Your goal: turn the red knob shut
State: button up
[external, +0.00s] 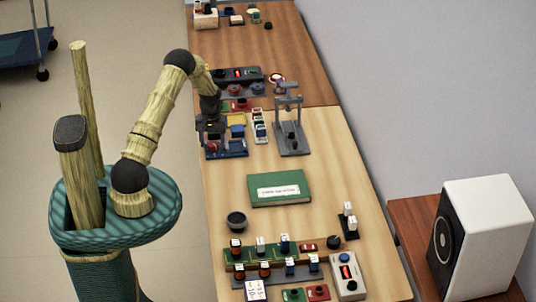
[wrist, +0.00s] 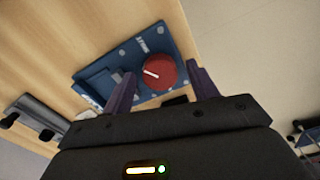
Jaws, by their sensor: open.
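The red knob (wrist: 161,75) sits on a blue panel (wrist: 98,73) in the wrist view. A white mark shows on the left part of its face. In the external view my gripper (external: 210,122) is low over the table's left edge, at the blue panel (external: 232,149).
A green book (external: 279,188) lies nearer the camera. Bare wood lies around the book.

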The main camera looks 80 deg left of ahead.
aim_at(213, 143)
notch_tip(213, 143, up, 17)
jog(key=b, duration=0.1)
dwell(0.3)
dwell(0.5)
jog(key=w+d+r+m+p, duration=0.1)
jog(key=w+d+m, duration=0.15)
jog(key=d, duration=0.55)
jog(key=w+d+r+m+t, duration=0.15)
jog(key=w+d, duration=0.25)
jog(key=d, duration=0.4)
jog(key=w+d+r+m+g+p, duration=0.1)
jog(key=w+d+r+m, duration=0.15)
jog(key=d, duration=0.55)
jog(key=s+d+m+t, duration=0.1)
jog(key=s+d+m, duration=0.2)
jog(key=d, duration=0.8)
jog(key=s+d+m+t+p, duration=0.1)
jog(key=s+d+m, duration=0.3)
jog(key=d, duration=0.8)
jog(key=shift+s+d+r+m, duration=0.3)
jog(key=shift+r+m, duration=0.1)
jog(key=shift+m, duration=0.35)
